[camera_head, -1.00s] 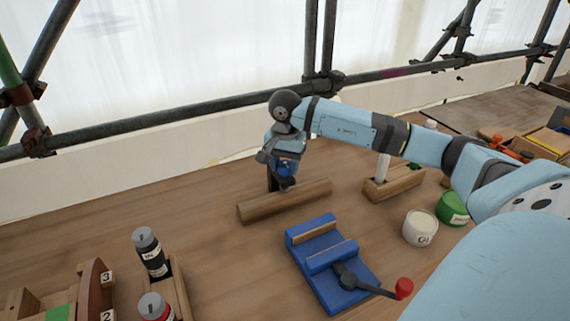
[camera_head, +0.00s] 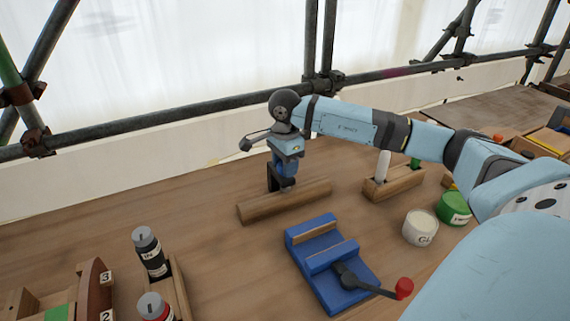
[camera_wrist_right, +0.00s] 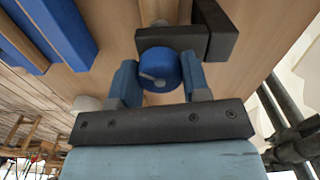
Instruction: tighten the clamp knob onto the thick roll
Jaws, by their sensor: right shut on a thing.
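The blue, round clamp knob (camera_wrist_right: 160,66) shows in the right wrist view, in front of a black clamp body (camera_wrist_right: 203,38). My right gripper (camera_wrist_right: 159,72) has a blue finger on each side of the knob and is shut on it. In the head view, my right gripper (camera_head: 284,181) points down at the dark clamp (camera_head: 272,178), which stands on a long wooden block (camera_head: 285,204). The fingers hide most of the knob there. I cannot clearly pick out the thick roll. My left gripper is not in view.
A blue vise (camera_head: 322,262) with a red-tipped handle sits in front of the block. A wooden holder (camera_head: 393,184), a white pot (camera_head: 420,228) and a green tin (camera_head: 454,208) stand at right. Bottles (camera_head: 150,252) stand at left. Scaffold tubes run behind the bench.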

